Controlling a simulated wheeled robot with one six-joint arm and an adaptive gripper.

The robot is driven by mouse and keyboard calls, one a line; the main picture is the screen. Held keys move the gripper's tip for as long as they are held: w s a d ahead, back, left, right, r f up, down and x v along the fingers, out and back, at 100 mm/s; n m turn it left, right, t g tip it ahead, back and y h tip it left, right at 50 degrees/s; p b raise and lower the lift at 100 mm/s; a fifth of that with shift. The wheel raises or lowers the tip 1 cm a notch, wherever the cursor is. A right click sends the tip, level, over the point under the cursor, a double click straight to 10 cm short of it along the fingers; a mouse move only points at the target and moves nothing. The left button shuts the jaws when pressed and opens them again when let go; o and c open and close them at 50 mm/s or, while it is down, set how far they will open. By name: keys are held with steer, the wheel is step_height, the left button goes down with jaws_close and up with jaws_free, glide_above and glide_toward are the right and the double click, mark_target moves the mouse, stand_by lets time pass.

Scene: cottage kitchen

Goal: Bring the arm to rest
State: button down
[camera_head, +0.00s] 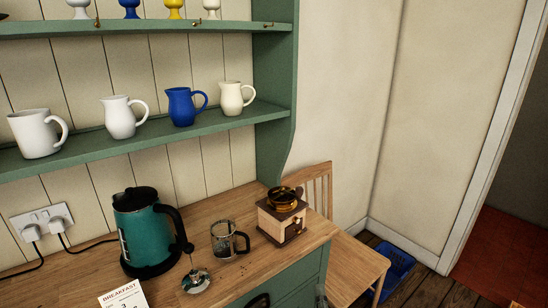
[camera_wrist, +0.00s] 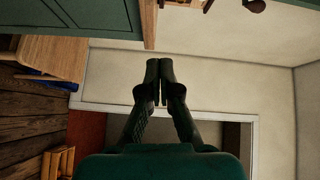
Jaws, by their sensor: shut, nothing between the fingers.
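My gripper (camera_wrist: 159,68) shows in the wrist view with its two dark fingers together and nothing between them. It is clear of the furniture in that picture, with the pale wall and a doorway behind it. The head view does not clearly show my gripper, so I cannot tell its height over the floor.
A wooden worktop (camera_head: 80,290) holds a teal kettle (camera_head: 142,235), a glass press jug (camera_head: 224,240), its plunger lid (camera_head: 196,281) and a coffee grinder (camera_head: 282,218). A wooden chair (camera_head: 352,268) and blue crate (camera_head: 397,264) stand right. Shelves (camera_head: 140,134) hold jugs.

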steer(key=s+d+f+n+g+y, duration=0.15)
steer(key=s+f+n, duration=0.35)
steer(key=s, duration=0.7)
steer(key=s+d+f+n, duration=0.2)
steer(key=s+f+n, duration=0.25)
steer(key=s, duration=0.75)
steer(key=s+d+r+n, duration=0.1)
steer(key=s+r+n, duration=0.2)
steer(key=s, duration=0.8)
steer(key=s+d+r+n+g, duration=0.1)
steer(key=s+r+n, duration=0.2)
steer(key=s, duration=0.8)
steer(key=shift+s+r+n, duration=0.25)
steer(key=shift+s+n, duration=0.1)
steer(key=shift+n, duration=0.5)
steer(key=shift+h, duration=0.25)
